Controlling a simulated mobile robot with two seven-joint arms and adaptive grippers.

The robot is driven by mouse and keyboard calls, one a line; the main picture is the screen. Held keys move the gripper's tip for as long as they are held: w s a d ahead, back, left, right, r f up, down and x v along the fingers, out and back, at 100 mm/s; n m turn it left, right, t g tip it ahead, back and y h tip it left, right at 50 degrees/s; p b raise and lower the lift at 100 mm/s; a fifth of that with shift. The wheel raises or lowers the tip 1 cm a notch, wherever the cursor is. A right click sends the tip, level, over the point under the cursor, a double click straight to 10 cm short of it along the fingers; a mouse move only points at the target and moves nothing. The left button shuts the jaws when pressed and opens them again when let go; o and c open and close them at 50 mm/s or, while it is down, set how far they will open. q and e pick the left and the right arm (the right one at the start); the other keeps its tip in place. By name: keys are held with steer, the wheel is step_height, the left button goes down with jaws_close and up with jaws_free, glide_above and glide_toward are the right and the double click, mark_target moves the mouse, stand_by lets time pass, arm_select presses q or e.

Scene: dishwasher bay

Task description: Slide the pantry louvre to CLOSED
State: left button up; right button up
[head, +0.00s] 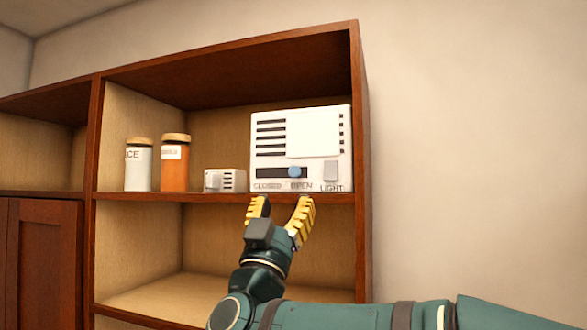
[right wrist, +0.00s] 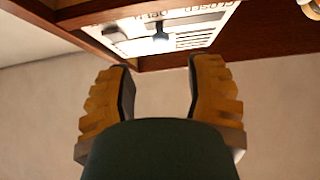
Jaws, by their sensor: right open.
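The pantry louvre is a white box (head: 261,151) on the upper shelf at its right end, with dark slats and a white plate. Its blue slider knob (head: 295,172) sits in a dark slot, above the word OPEN and right of CLOSED. In the right wrist view the louvre (right wrist: 190,40) shows upside down, with the knob (right wrist: 161,32) as a dark shape. My right gripper (head: 280,203) is open and empty, just below and in front of the shelf edge, apart from the knob. It also shows in the right wrist view (right wrist: 158,75). My left gripper is out of view.
A LIGHT switch (head: 331,171) is on the louvre's lower right. A small white vented box (head: 233,181), an orange jar (head: 175,168) and a white jar (head: 138,169) stand to the left. The shelf's front edge (head: 210,196) runs above my gripper.

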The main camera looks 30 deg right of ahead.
mark_target(294, 172)
steer(key=p+x, duration=0.2)
steer(key=x, duration=0.6)
steer(key=shift+w+d+r, duration=0.15)
steer(key=shift+r, duration=0.05)
steer(key=shift+c, duration=0.4)
jaws_close()
